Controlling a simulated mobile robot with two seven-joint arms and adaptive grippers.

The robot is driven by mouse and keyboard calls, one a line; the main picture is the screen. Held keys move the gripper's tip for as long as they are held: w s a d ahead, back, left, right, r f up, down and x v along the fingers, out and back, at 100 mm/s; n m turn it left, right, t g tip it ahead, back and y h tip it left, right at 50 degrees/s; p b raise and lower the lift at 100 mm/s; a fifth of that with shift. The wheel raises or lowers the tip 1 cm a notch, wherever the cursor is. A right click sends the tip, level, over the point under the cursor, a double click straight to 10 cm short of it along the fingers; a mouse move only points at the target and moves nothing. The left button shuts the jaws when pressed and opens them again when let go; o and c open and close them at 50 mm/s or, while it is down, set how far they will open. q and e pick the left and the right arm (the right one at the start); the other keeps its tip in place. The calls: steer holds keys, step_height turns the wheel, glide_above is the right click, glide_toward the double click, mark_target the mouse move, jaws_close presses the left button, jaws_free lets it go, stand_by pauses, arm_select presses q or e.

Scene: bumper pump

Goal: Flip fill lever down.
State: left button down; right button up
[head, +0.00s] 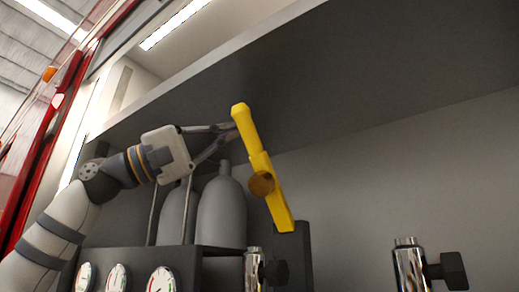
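The yellow fill lever (255,148) stands tilted near the middle of the head view. Its upper end leans left, its lower end points down and right, and a brownish round pivot (262,183) sits partway along it. My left gripper (233,133) comes in from the left, with its fingertips at the upper part of the lever. The fingers converge toward the lever, and their tips are partly hidden by it, so whether they touch or grip it is unclear. My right gripper is out of view.
Grey bottles (222,213) stand behind a dark panel with several gauges (162,280) at lower left. Chrome fittings with black knobs are at the bottom centre (254,270) and lower right (410,268). A dark shelf (400,60) overhangs above. The area right of the lever is clear.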

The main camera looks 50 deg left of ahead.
arm_select(q)
steer(key=s+f+m+h+b, duration=0.1)
steer(key=f+b, duration=0.1)
steer(key=s+f+m+h+b, duration=0.1)
steer(key=m+b, duration=0.1)
steer(key=s+f+m+g+h+b, duration=0.1)
steer(key=f+m+h+b, duration=0.1)
steer(key=shift+s+d+f, duration=0.25)
steer(key=shift+d+f, duration=0.05)
steer(key=shift+d, duration=0.1)
steer(key=s+f+m+g+h+b, duration=0.3)
steer(key=f+m+g+h+b, duration=0.1)
steer(key=f+m+b, duration=0.3)
steer(key=shift+s+d+f+m+g+h+b, duration=0.35)
steer(key=shift+f+h+b, duration=0.4)
steer(key=shift+b, duration=0.4)
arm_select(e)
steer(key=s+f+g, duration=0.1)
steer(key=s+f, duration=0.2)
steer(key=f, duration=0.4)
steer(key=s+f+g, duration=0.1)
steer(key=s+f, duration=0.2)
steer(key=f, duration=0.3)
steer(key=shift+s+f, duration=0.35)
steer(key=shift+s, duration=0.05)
arm_select(q)
steer(key=shift+d+f, duration=0.1)
